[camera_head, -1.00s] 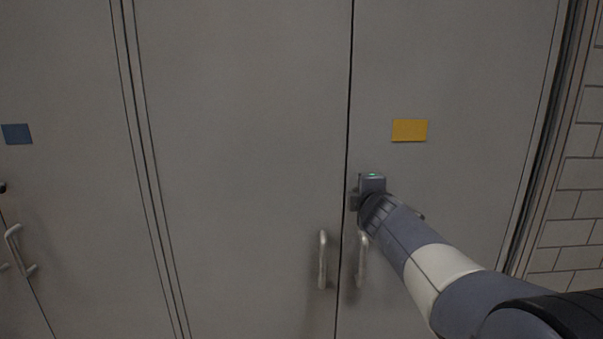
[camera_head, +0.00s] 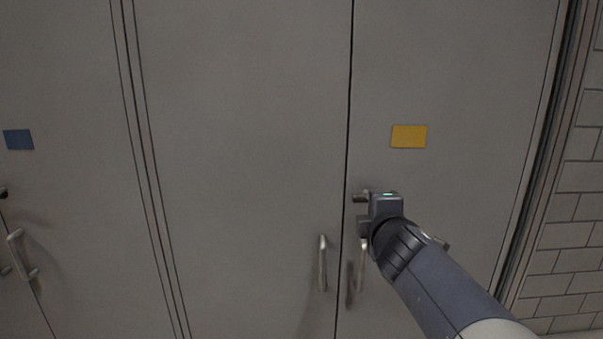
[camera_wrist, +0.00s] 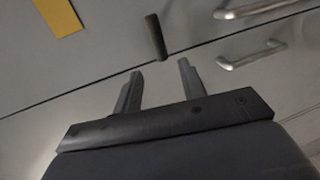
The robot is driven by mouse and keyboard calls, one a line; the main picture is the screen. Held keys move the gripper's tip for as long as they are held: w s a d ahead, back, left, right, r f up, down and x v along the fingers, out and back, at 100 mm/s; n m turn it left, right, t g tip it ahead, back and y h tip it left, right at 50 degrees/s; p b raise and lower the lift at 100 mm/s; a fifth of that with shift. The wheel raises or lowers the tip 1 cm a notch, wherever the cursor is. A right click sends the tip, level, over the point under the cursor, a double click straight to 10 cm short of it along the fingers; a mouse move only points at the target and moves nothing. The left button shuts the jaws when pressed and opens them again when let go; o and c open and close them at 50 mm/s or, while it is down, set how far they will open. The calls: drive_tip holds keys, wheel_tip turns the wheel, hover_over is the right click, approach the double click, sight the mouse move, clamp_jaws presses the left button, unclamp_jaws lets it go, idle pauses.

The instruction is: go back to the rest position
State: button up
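My gripper (camera_head: 364,224) is in front of the right grey cabinet door, just below a small latch handle (camera_head: 361,197) near the door seam. In the wrist view my gripper (camera_wrist: 160,69) has its two fingers apart with nothing between them. The dark latch handle (camera_wrist: 155,37) lies beyond the fingertips, clear of them. My arm reaches in from the lower right and hides part of the door.
Two bar handles, left (camera_head: 323,263) and right (camera_head: 362,265), flank the seam; the right one is close below my gripper. A yellow label (camera_head: 408,136) is on the right door, a blue label (camera_head: 18,139) on the far-left door. A brick wall (camera_head: 565,235) stands at right.

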sight(364, 197)
drive_tip(key=shift+m, duration=0.3)
drive_tip(key=w, duration=0.3)
drive_tip(key=w+f, duration=0.1)
drive_tip(key=w, duration=0.3)
drive_tip(key=w+b, duration=0.1)
drive_tip(key=w, duration=0.2)
drive_tip(key=shift+w+f, duration=0.25)
drive_tip(key=shift+w, duration=0.05)
drive_tip(key=shift+s+d+r+m+y+p, duration=0.1)
drive_tip(key=shift+m+y+p, duration=0.1)
drive_tip(key=shift+m+p, duration=0.35)
drive_tip(key=shift+r+m+y+p, duration=0.1)
drive_tip(key=shift+m+y+p, duration=0.1)
drive_tip(key=shift+m+p, duration=0.35)
drive_tip(key=shift+f+m+y, duration=0.1)
drive_tip(key=shift+m+y, duration=0.2)
drive_tip(key=shift+m, duration=0.7)
drive_tip(key=shift+p, duration=0.3)
